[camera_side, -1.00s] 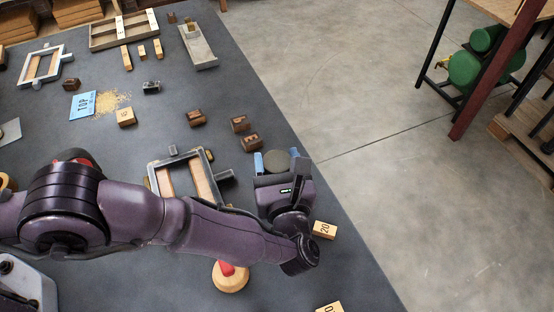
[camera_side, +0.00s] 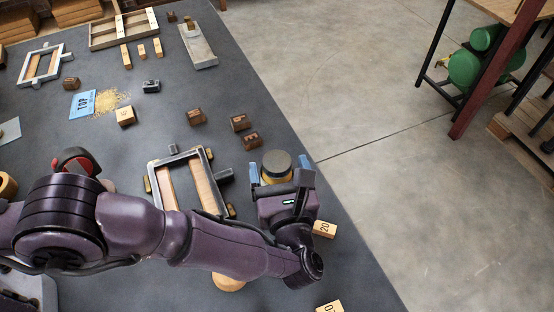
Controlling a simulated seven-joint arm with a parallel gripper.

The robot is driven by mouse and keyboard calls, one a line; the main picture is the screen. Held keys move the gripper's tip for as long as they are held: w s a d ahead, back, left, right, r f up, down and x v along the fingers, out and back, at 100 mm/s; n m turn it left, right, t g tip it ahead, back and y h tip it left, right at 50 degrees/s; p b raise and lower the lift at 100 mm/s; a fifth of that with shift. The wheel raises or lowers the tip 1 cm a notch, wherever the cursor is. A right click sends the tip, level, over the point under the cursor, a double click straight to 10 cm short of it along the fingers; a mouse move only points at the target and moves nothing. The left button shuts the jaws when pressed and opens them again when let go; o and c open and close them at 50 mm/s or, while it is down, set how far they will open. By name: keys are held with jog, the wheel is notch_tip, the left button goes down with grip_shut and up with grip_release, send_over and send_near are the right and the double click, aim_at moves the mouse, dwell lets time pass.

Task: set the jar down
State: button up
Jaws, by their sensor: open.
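The jar (camera_side: 277,163) has a dark grey round lid and a yellowish body. It stands upright on the dark table, near its right edge. My gripper (camera_side: 278,170) is open, with one blue fingertip on each side of the jar. Small gaps seem to show between the fingers and the jar. The jar's lower front is hidden by my gripper.
A grey-framed press (camera_side: 207,188) with wooden slats lies just left of the jar. The table edge drops to the floor on the right.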

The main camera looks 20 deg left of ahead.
jog(key=v, duration=0.5)
jog(key=shift+s, duration=0.2)
jog(key=w+a+r+n+g+y, duration=0.1)
jog(key=w+a+r+n+g, duration=0.45)
jog(key=a+r, duration=0.4)
jog(key=s+a+r+n+g+h, duration=0.15)
jog(key=a+r+n+g, duration=0.5)
jog(key=a+r, duration=0.75)
jog(key=s+a+r+n+h, duration=0.5)
jog(key=s+a+r+n, duration=0.1)
jog(key=s+a+n, duration=0.35)
jog(key=s+a+n+t+h, duration=0.2)
jog(key=s+a+n+h, duration=0.2)
jog(key=s+n, duration=0.4)
jog(key=shift+s+a+f, duration=0.2)
jog(key=shift+s, duration=2.15)
